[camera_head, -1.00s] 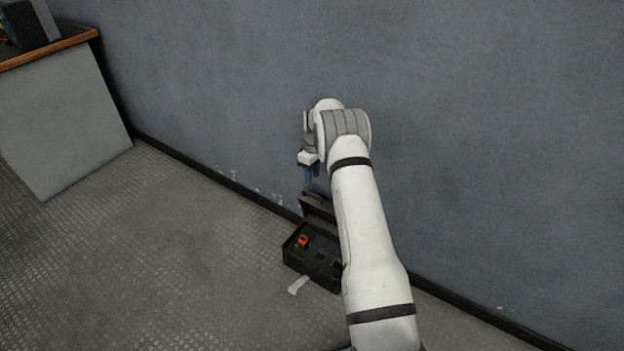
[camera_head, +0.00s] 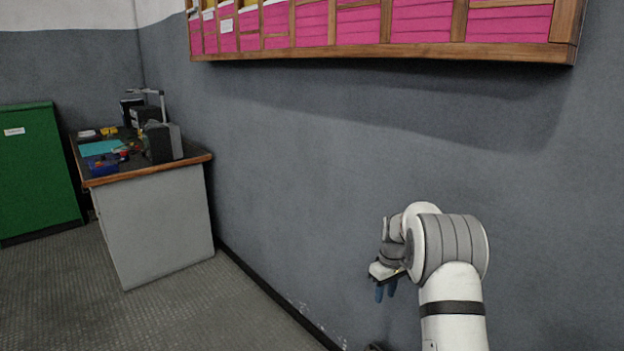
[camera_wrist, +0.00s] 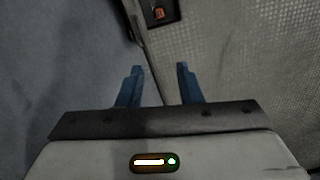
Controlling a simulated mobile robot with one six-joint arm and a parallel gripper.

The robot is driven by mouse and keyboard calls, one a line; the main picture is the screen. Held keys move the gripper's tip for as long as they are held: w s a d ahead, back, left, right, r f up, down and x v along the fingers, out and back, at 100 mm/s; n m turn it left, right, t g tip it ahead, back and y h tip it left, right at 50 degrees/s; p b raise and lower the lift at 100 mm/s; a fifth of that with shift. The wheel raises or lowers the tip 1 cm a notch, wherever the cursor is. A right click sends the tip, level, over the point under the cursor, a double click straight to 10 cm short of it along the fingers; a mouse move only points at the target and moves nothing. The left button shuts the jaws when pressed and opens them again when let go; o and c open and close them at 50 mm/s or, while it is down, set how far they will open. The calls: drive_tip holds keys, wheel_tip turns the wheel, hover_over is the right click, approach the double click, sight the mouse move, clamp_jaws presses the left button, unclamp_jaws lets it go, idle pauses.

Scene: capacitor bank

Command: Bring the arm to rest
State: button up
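My arm (camera_head: 452,310) rises from the bottom right of the head view and bends at a grey-banded joint in front of the wall. My gripper (camera_head: 385,291) hangs at the left of that bend, its blue fingers pointing down. In the wrist view the two blue fingers of my gripper (camera_wrist: 159,68) stand apart with nothing between them.
A grey wall (camera_head: 300,170) stands close behind my arm. A wood-framed rack (camera_head: 380,45) with pink contents hangs on it. At left are a workbench (camera_head: 160,230) with equipment on top and a green cabinet (camera_head: 38,170). The floor (camera_head: 190,310) before the bench is clear.

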drive_tip(key=s+a+r+m+p, duration=0.1)
drive_tip(key=s+r+p, duration=0.4)
drive_tip(key=r, duration=0.4)
drive_tip(key=s+a+r+m+t+p, duration=0.1)
drive_tip(key=s+a+r+p, duration=0.1)
drive_tip(key=s+r, duration=0.55)
drive_tip(key=s+a+r+m+p, duration=0.1)
drive_tip(key=s+r+p, duration=0.35)
drive_tip(key=r, duration=0.65)
drive_tip(key=s+r+m+p, duration=0.1)
drive_tip(key=s+r+p, duration=0.2)
drive_tip(key=s, duration=0.4)
drive_tip(key=s+a+r+m+t+p, duration=0.1)
drive_tip(key=s+r+p, duration=0.2)
drive_tip(key=s, duration=0.5)
drive_tip(key=s+a+r+m+p, duration=0.1)
drive_tip(key=s+r+p, duration=0.3)
drive_tip(key=s, duration=0.3)
drive_tip(key=shift+s+a+r, duration=0.15)
drive_tip(key=shift+s+r, duration=0.1)
drive_tip(key=shift+r, duration=0.1)
